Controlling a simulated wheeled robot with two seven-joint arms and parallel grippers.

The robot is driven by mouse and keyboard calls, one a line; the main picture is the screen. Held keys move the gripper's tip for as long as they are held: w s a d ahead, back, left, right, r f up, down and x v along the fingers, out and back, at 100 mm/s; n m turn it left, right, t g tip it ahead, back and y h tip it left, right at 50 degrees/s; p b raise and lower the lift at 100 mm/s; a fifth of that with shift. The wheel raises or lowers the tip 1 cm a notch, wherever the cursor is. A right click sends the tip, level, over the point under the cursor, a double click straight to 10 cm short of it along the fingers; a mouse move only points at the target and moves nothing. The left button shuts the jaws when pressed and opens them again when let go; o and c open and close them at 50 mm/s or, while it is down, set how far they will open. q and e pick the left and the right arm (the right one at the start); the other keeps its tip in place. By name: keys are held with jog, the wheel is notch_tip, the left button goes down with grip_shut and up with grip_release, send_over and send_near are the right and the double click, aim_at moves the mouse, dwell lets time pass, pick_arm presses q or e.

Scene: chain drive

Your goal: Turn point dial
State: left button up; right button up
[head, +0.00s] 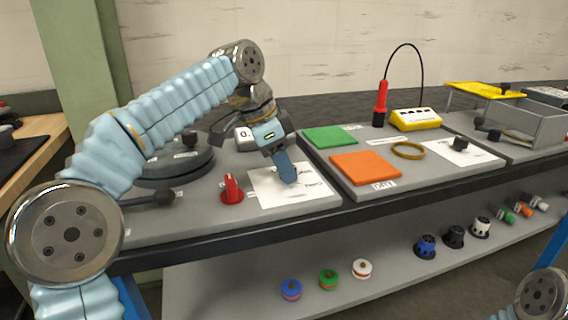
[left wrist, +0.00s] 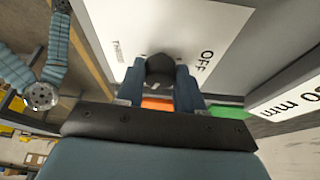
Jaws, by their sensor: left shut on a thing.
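The dial is a dark knob (left wrist: 160,68) on a white plate (head: 265,198) with printed labels, one reading OFF in the left wrist view. My left gripper (head: 288,178) points down at this plate, and its fingers hide the knob in the head view. In the left wrist view the two blue fingers (left wrist: 160,95) stand on either side of the knob and are shut on it. The dial's pointing direction cannot be made out. My right gripper is not in view.
A red knob (head: 232,190) stands just left of the plate. A dark round disc (head: 170,165) with a handle lies farther left. Orange (head: 365,168) and green (head: 330,137) pads lie to the right. Another dark knob (head: 460,143) sits on a white plate farther right.

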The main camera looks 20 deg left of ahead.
pick_arm(q)
jog(key=shift+w+r+m+g, duration=0.1)
jog(key=shift+m+g, duration=0.2)
jog(key=shift+m, duration=0.6)
jog(key=shift+h, duration=0.3)
jog(key=o, duration=1)
jog(key=shift+o, duration=0.2)
